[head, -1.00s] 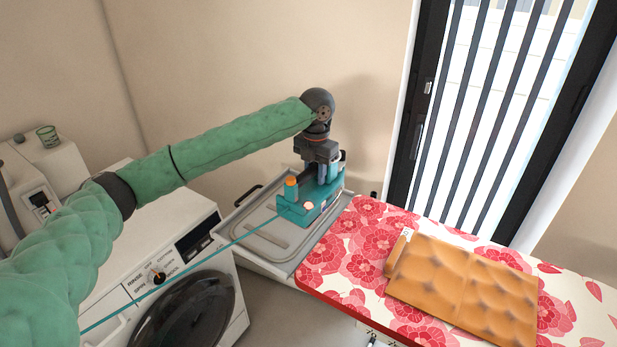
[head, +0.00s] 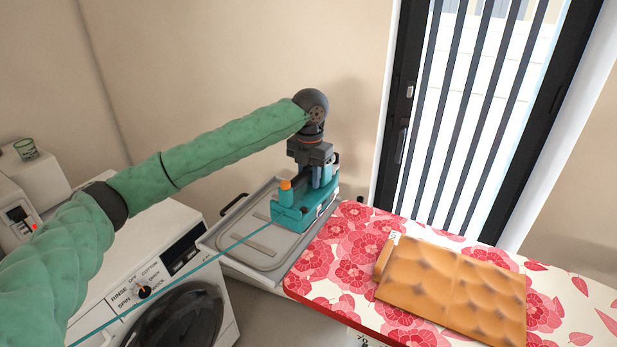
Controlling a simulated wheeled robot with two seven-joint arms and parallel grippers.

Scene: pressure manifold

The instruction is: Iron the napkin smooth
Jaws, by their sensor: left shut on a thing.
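The orange napkin (head: 455,290) lies on the right part of the flowered ironing board (head: 345,265). Its surface is bumpy with several dark dimples, and a small tag shows at its left end. A teal iron (head: 300,210) with an orange knob is over the grey metal tray at the left end of the board. My left gripper (head: 317,180) points down and is shut on the iron from above. The iron hides the fingertips, and I cannot tell whether it touches the tray. My right gripper is not in view.
The grey tray (head: 232,238) with a raised rim adjoins the board's left end. A thin teal cord runs from the iron toward the lower left. A white washing machine (head: 110,265) stands at left. A wall and a barred glass door (head: 470,110) are behind.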

